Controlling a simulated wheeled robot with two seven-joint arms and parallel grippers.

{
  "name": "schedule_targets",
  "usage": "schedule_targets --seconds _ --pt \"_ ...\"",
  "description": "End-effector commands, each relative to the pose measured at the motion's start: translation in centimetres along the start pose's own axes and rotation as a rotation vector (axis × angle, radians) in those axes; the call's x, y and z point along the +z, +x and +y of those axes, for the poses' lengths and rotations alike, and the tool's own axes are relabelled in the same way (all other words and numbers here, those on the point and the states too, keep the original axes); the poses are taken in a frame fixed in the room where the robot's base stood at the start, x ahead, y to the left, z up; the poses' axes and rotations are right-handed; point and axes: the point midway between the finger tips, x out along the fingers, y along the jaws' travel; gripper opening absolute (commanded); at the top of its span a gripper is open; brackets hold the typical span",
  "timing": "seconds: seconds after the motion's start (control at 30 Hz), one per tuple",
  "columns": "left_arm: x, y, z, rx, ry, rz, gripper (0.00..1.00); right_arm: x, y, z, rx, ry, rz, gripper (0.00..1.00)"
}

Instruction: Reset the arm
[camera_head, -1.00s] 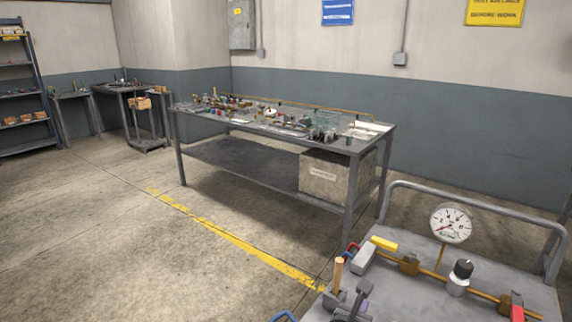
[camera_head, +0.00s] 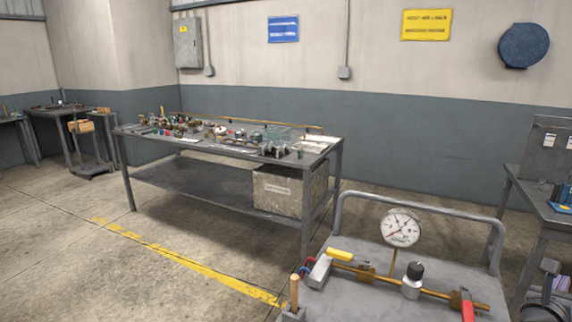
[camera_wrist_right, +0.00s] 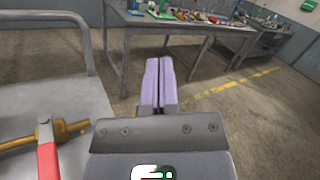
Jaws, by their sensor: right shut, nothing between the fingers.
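My right gripper (camera_wrist_right: 159,80) shows in the right wrist view. Its two pale lavender fingers are pressed together with nothing between them. They point past the edge of the grey cart, over open floor. My left gripper is not in view.
The cart (camera_head: 345,300) carries a brass pipe (camera_head: 437,293), a gauge (camera_head: 400,228), a yellow lever (camera_head: 340,255) and a red lever (camera_head: 467,306). A cluttered workbench (camera_head: 335,145) stands behind. Another table (camera_head: 540,208) stands at the right. Floor at left is clear.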

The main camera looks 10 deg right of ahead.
Motion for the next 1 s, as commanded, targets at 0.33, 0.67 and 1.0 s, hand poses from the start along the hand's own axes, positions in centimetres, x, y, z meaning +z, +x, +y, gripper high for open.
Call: schedule_targets --seconds 0.33,0.67,1.0 --pt "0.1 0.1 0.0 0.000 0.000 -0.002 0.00 -22.6 -7.8 -8.9 -0.205 0.878 0.691 0.00" --pt "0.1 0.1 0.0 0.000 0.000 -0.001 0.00 -32.3 -17.9 -15.7 -0.703 1.555 0.926 0.00" --pt "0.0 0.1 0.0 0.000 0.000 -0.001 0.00 -39.1 -39.5 -8.6 -0.992 1.570 1.259 0.00"
